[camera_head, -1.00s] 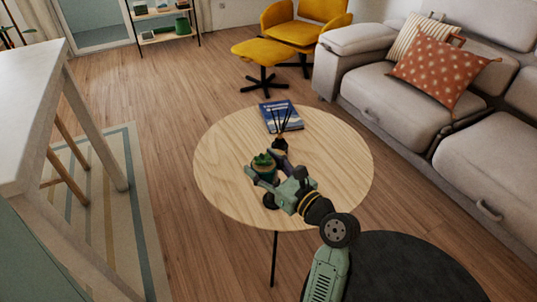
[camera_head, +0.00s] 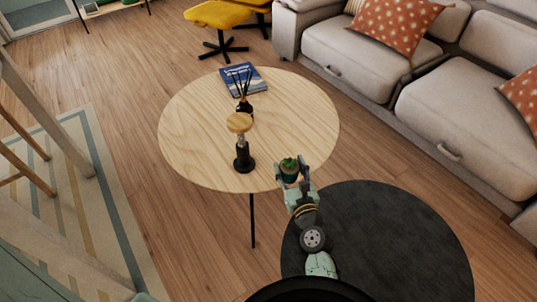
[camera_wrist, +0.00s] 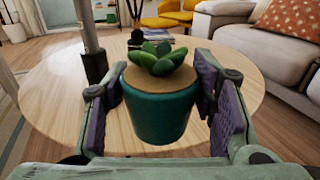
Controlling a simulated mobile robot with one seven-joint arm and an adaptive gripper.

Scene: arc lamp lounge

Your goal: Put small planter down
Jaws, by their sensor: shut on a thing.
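The small planter, a dark teal pot with a green succulent, is between the fingers of my gripper (camera_head: 290,176) in the head view. In the wrist view the planter (camera_wrist: 162,105) fills the middle, upright, with a purple finger pad on each side, and my gripper (camera_wrist: 163,110) is shut on it. In the head view it is at the near right edge of the round wooden table (camera_head: 200,130), close to the dark round table (camera_head: 380,240). I cannot tell its exact height above the tabletops.
The visible top of the dark table is bare. A grey sofa (camera_head: 430,90) stands at the right.

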